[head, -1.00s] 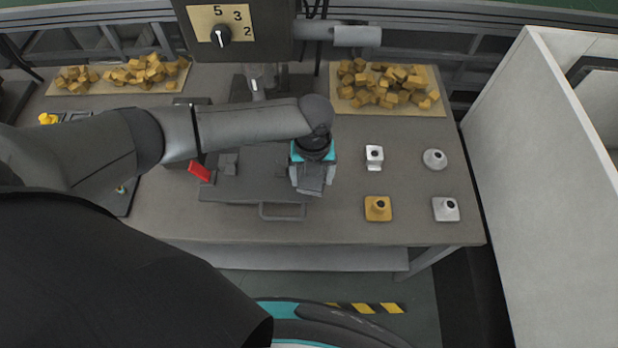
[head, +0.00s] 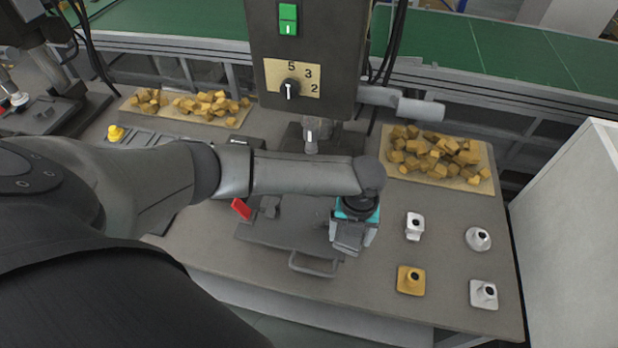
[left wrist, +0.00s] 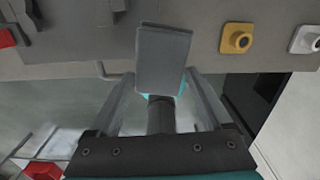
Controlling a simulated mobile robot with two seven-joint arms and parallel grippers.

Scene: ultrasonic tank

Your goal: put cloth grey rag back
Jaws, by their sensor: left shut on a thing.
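My left gripper (head: 352,228) is shut on a grey flat piece (head: 349,238) that looks like the folded grey rag. It is over the right part of the dark grey plate of the drill press on the bench. In the left wrist view the grey piece (left wrist: 164,58) sits between the fingertips, with a little teal and a dark cylinder behind it. The fingers hide part of it. I cannot tell whether it touches the plate. My right gripper is not in view.
The plate's loop handle (head: 313,264) is at the front. The press head (head: 305,70) stands behind my arm. A yellow flanged part (head: 411,280) and several pale ones stand to the right. Trays of yellow blocks (head: 437,157) lie at the back. A white wall (head: 572,230) bounds the right.

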